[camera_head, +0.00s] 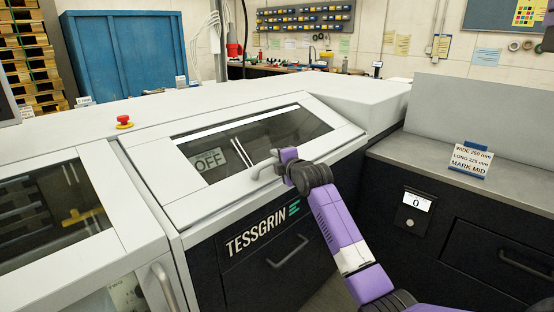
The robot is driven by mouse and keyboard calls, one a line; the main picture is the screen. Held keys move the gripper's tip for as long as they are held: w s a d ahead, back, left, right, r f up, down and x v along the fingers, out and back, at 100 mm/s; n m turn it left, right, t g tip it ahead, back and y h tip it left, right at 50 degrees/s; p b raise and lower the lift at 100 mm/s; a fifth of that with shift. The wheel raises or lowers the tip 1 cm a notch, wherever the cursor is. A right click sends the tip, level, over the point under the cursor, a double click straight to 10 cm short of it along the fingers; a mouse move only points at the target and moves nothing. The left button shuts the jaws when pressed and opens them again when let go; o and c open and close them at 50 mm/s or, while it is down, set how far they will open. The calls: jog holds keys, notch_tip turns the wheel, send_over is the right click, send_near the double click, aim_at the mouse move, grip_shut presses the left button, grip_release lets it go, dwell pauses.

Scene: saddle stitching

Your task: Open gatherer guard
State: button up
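A slanted white guard (200,205) with a dark window (270,135) is on the machine in the middle and looks closed. A sign reading OFF (209,160) shows behind the glass. A pale handle (262,168) is at the guard's lower front edge. My gripper (278,162), at the end of my purple arm, is at this handle. Its fingers are small and partly hidden, so I cannot tell whether they are open or closed around it. No label in view names the gatherer guard.
Another white windowed cover (85,155) is at left, above a panel with a grey handle (165,288). A red emergency button (124,121) sits on the machine top. A grey counter (420,155) with a sign (471,158) and a 0 display (417,200) is at right.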

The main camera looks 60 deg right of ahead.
jog(key=shift+c, duration=0.4)
grip_shut()
dwell(1.1)
